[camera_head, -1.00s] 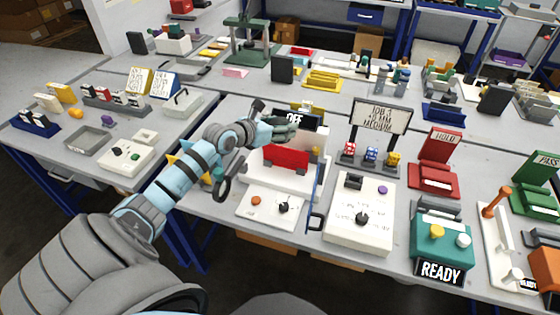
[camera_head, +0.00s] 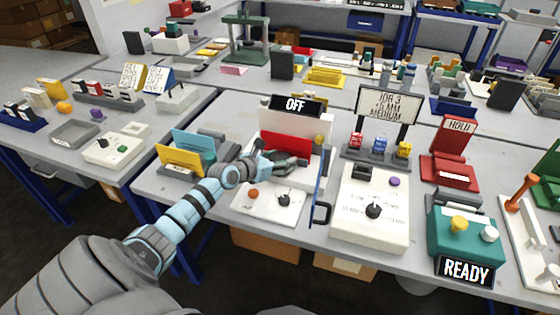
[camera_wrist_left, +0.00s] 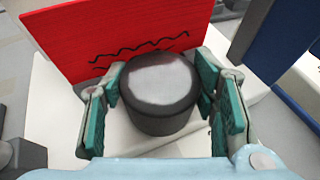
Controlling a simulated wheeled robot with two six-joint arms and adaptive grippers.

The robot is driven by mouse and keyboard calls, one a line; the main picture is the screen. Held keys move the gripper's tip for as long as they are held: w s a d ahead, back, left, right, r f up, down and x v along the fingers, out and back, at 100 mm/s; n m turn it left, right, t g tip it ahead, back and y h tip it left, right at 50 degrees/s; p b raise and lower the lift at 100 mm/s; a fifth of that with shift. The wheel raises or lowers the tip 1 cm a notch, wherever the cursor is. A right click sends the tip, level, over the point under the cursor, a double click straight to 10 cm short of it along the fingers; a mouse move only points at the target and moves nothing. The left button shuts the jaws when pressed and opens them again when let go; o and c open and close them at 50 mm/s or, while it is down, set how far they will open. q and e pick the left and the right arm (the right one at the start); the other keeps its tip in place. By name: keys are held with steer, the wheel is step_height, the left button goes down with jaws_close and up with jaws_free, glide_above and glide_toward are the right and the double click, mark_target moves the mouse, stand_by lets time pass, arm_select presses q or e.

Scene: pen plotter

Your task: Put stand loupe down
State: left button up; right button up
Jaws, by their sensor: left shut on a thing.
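The stand loupe (camera_wrist_left: 160,92) is a dark grey round cylinder with a pale, glassy top. It fills the middle of the left wrist view, between the green finger pads. My left gripper (camera_head: 290,163) is shut on it in front of the red panel of the plotter with the OFF sign. In the head view the gripper mostly hides the loupe. The red panel (camera_wrist_left: 120,35) with black wavy lines stands just behind the loupe in the wrist view. Whether the loupe's base touches the white surface below is unclear. My right gripper is not in view.
The OFF sign (camera_head: 296,105) stands above the plotter. A white control box with an orange button (camera_head: 252,193) lies in front. A blue panel with a dark handle (camera_head: 321,213) is at right. Yellow and blue cards (camera_head: 182,160) stand left.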

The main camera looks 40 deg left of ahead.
arm_select(q)
steer(key=o, duration=1.1)
steer(key=shift+f, duration=0.1)
steer(key=shift+o, duration=0.2)
steer(key=shift+r, duration=0.2)
steer(key=p+v, duration=0.8)
steer(key=v, duration=0.4)
